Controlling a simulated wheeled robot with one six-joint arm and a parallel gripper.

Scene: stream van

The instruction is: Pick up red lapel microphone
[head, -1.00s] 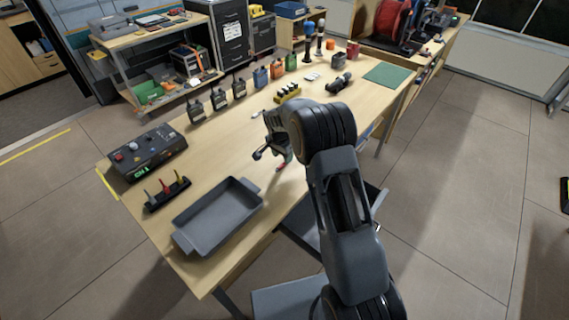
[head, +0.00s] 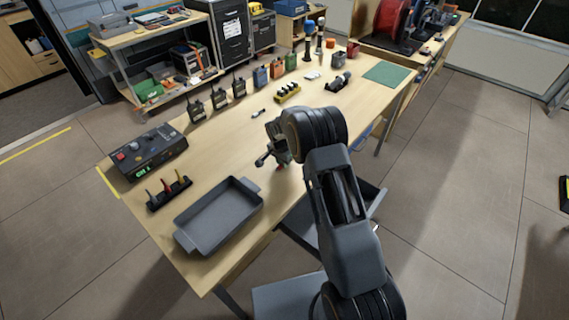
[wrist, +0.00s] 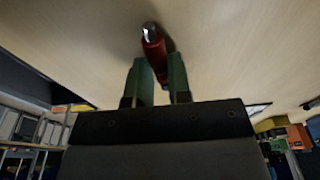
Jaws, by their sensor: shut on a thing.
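The red lapel microphone (wrist: 153,48) is a small red cylinder with a pale, shiny tip. In the wrist view it sits between the two green finger pads of my gripper (wrist: 159,80), its tip poking out beyond them. My gripper is shut on it. In the head view my gripper (head: 276,161) is over the near right part of the wooden workbench (head: 232,142), and a bit of red shows below it. The microphone is mostly hidden there by the gripper and wrist. I cannot tell whether it still touches the bench top.
A grey tray (head: 220,214) lies at the bench's near left end. A small rack (head: 168,193) with coloured upright pieces and a control box (head: 147,152) stand beyond it. The middle is mostly clear.

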